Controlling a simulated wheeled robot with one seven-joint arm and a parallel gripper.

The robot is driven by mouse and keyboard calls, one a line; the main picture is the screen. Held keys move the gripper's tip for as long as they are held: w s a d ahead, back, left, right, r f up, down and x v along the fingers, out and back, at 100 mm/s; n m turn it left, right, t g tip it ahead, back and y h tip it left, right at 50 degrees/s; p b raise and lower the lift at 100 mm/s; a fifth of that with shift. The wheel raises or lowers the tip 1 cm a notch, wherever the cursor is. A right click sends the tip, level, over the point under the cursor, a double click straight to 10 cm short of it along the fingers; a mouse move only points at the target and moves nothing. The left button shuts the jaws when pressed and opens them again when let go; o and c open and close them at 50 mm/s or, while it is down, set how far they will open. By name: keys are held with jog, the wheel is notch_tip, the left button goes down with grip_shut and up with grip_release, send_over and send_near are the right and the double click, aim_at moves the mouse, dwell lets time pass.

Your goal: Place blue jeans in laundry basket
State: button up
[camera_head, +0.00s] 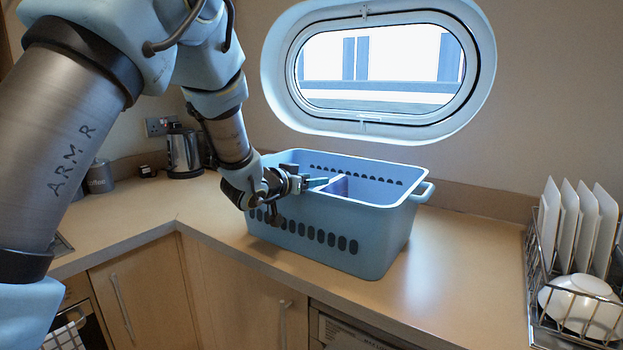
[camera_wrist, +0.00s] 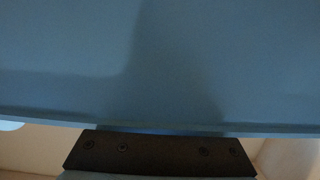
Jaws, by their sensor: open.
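The light blue laundry basket (camera_head: 385,228) stands upright on the corner counter, with dark oval holes along its sides. My gripper (camera_head: 318,184) reaches over the basket's left part, at about rim height, with its fingers pointing right into the opening. It is open. A small blue-violet patch with a pale edge (camera_head: 339,186) shows inside the basket just beyond the fingertips; it may be the blue jeans, but too little shows to tell. In the wrist view a plain blue surface fills most of the picture above a dark gripper part. The basket's floor is hidden.
A wire dish rack (camera_head: 532,290) with white plates (camera_head: 578,225) and a bowl (camera_head: 580,300) stands at the right. A kettle (camera_head: 183,152) and a grey canister (camera_head: 100,177) stand at the back left. The counter (camera_head: 450,270) right of the basket is clear.

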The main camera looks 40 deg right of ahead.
jog(key=shift+s+a+r, duration=0.1)
jog(key=shift+a+r, duration=0.05)
jog(key=b+v, duration=0.3)
jog(key=v, duration=0.8)
jog(key=shift+a+r, duration=0.2)
jog(key=shift+a, duration=0.1)
jog(key=w+a+f+n+t+y, duration=0.1)
jog(key=w+a+f+n+y, duration=0.25)
jog(key=a, duration=0.45)
jog(key=w+a+f+n+t+y, duration=0.25)
jog(key=w+a, duration=0.25)
jog(key=a, duration=0.4)
jog(key=w+a+f+n+t+y, duration=0.1)
jog(key=w+a+f+n+y, duration=0.2)
jog(key=a, duration=0.5)
jog(key=s+a+f+n+g+y, duration=0.2)
jog(key=s+a, duration=0.4)
jog(key=a, duration=0.4)
jog(key=s+a+f+n+g+y, duration=0.2)
jog(key=s+a+f+g+y, duration=0.1)
jog(key=a, duration=0.7)
jog(key=s+f+g, duration=0.1)
jog(key=s+g, duration=0.1)
jog(key=s, duration=0.1)
jog(key=shift+s+a+f+n+y, duration=0.2)
jog(key=shift+a+f+n+y, duration=0.1)
jog(key=shift+a+n+y, duration=0.1)
